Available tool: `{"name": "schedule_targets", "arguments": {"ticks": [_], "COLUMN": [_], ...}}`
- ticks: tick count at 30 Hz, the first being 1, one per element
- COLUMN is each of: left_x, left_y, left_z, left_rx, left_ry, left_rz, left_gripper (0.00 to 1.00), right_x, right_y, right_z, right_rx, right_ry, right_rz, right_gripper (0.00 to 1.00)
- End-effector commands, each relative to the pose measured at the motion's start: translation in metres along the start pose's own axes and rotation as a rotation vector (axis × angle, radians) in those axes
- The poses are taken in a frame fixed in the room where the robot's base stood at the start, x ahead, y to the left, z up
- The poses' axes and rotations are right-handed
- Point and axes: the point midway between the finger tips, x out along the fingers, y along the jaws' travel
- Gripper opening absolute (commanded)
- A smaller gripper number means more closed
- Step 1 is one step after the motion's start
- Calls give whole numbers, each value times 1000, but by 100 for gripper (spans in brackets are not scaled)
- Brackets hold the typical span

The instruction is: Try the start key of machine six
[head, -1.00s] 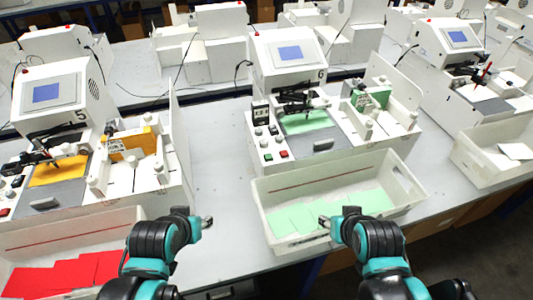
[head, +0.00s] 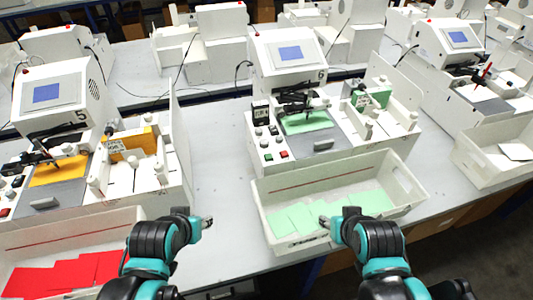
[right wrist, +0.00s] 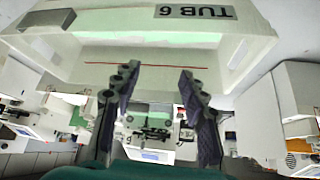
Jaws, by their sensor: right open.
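Machine six (head: 287,58) is the white plotter in the middle of the head view, with a "6" by its blue screen. Its front left panel carries knobs, a green key (head: 268,157) and a red key (head: 283,154). Any lettering on the keys is too small to read. My right gripper (head: 324,221) is over the front of the white tub below the machine, apart from the keys. In the right wrist view its fingers (right wrist: 155,80) are spread and empty. My left gripper (head: 208,222) is left of the tub, over bare table; its jaw opening is too small to judge.
The white tub (head: 400,178) holds green sheets; its label reads "TUB 6", upside down in the right wrist view (right wrist: 193,12). Machine five (head: 55,92) stands left, with a tub of red sheets (head: 70,272). Another plotter (head: 455,45) stands right. Table between the tubs is clear.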

Motion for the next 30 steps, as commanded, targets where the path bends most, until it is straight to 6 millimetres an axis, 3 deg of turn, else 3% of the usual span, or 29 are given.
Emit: {"name": "schedule_targets", "arguments": {"ticks": [11, 16, 30], "left_x": [0, 0, 0], "left_y": [0, 0, 0], "left_z": [0, 0, 0], "left_rx": [0, 0, 0], "left_ry": [0, 0, 0], "left_rz": [0, 0, 0], "left_gripper": [40, 40, 40], "right_x": [0, 0, 0], "right_y": [0, 0, 0], "right_z": [0, 0, 0], "right_rx": [0, 0, 0], "right_ry": [0, 0, 0], "right_rz": [0, 0, 0], "right_gripper": [43, 1, 0]}}
